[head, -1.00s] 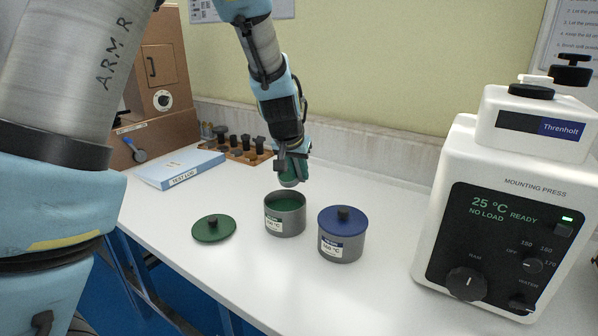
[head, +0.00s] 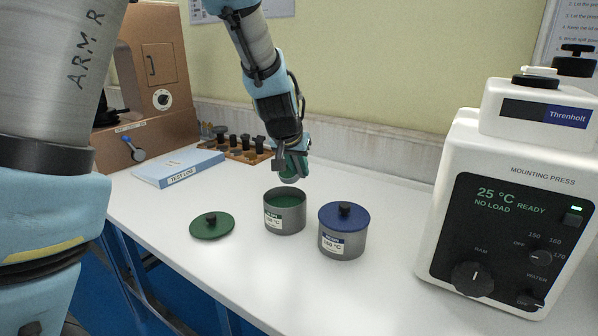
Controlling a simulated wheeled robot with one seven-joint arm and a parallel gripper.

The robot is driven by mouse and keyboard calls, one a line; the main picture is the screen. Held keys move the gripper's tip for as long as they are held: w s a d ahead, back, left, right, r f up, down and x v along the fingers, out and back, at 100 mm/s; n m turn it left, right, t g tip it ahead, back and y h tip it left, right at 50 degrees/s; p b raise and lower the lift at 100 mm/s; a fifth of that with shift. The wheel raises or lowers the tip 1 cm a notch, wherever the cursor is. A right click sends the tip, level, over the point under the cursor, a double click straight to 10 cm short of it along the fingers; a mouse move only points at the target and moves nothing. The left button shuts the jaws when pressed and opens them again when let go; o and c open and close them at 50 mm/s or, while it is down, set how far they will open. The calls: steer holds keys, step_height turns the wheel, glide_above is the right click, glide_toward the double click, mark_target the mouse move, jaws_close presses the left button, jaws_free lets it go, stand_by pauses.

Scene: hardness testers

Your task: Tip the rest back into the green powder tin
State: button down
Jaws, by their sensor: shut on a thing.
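The green powder tin (head: 285,224) is an open grey tin with a white label, standing upright on the bench. Green powder (head: 285,201) shows inside it. The held thing looks tilted and apart from the tin. Its contents and exact shape are too small to tell.
A grey tin with a blue lid (head: 343,236) stands close at the right. The white mounting press (head: 510,200) fills the right side. A blue test log binder (head: 178,168) and a wooden rack (head: 240,152) with dark knobbed pieces are behind, at the left. The front bench is clear.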

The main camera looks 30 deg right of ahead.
steer(key=shift+s+a+f+t+h+b, duration=0.2)
steer(key=shift+t+h+b, duration=0.25)
steer(key=shift+b, duration=1.7)
steer(key=shift+s+a+f+t+h+b, duration=0.15)
steer(key=shift+t+h+b, duration=0.25)
steer(key=shift+b, duration=1.7)
steer(key=shift+s+a+f+t+h+b, duration=0.2)
steer(key=shift+t+h+b, duration=0.3)
steer(key=shift+b, duration=2.35)
steer(key=shift+a+f+t+h+b, duration=0.1)
steer(key=shift+f+t+h+b, duration=0.25)
steer(key=shift+b, duration=2.45)
